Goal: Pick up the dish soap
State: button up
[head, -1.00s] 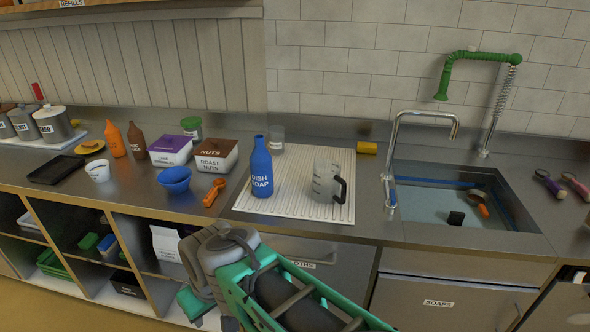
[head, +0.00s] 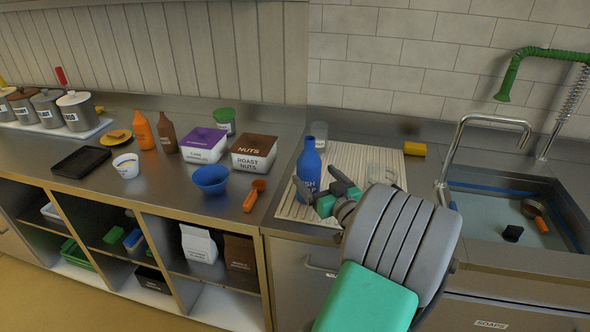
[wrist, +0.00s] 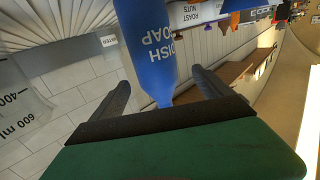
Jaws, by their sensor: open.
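The dish soap (head: 308,170) is a blue bottle with white lettering, upright on the ribbed draining mat beside the sink. My gripper (head: 333,197) is at its right front side in the head view and covers part of its label. In the wrist view the dish soap (wrist: 150,45) appears upside down, with its narrow neck pointing between the two dark fingers. My gripper (wrist: 163,95) is open there, with a finger on each side of the neck and visible gaps. Whether either finger touches the bottle I cannot tell.
The draining mat (head: 290,208) also holds a clear measuring jug (wrist: 22,105), mostly behind my arm in the head view. A blue bowl (head: 211,179), an orange scoop (head: 254,195) and the roast nuts box (head: 254,152) stand left. The sink (head: 500,215) lies right.

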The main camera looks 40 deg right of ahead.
aim_at(305, 161)
jog(key=shift+d+r, duration=0.1)
jog(key=shift+d, duration=0.3)
jog(key=p+x, duration=0.3)
jog(key=x, duration=0.4)
jog(key=shift+w+a+r, duration=0.1)
jog(key=shift+w+r, duration=0.1)
jog(key=shift+w, duration=0.15)
jog(key=shift+w+f, duration=0.1)
jog(key=shift+w, duration=0.1)
jog(key=shift+s, duration=0.1)
jog(key=c, duration=1.5)
jog(key=shift+o, duration=0.2)
